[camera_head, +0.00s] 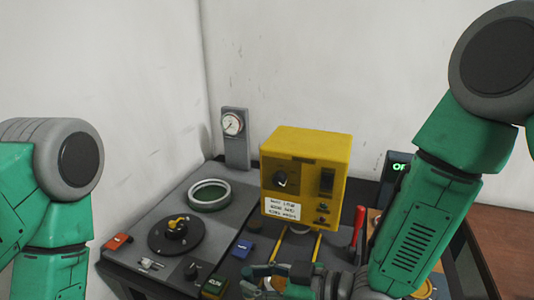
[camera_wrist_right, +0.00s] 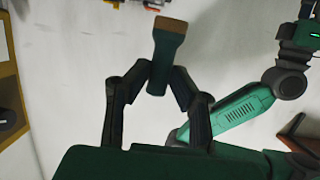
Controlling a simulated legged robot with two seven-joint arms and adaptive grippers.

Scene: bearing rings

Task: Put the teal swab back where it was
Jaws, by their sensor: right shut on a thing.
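The teal swab (camera_wrist_right: 160,50), a flat dark-teal piece with a brown end, stands out between the fingertips of my right gripper (camera_wrist_right: 157,78) in the right wrist view. The gripper is shut on it. In the head view, my right gripper (camera_head: 275,272) is low, in front of the yellow box, over the front of the bench; I cannot make out the swab clearly there. My left arm enters at the left, but its gripper is out of view.
A yellow box (camera_head: 306,160) with a label stands on the bench. Left of it are a green-floored ring (camera_head: 209,194), a round black fixture (camera_head: 176,236) and a gauge (camera_head: 234,124). A red handle (camera_head: 357,226) rises between the box and my right forearm.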

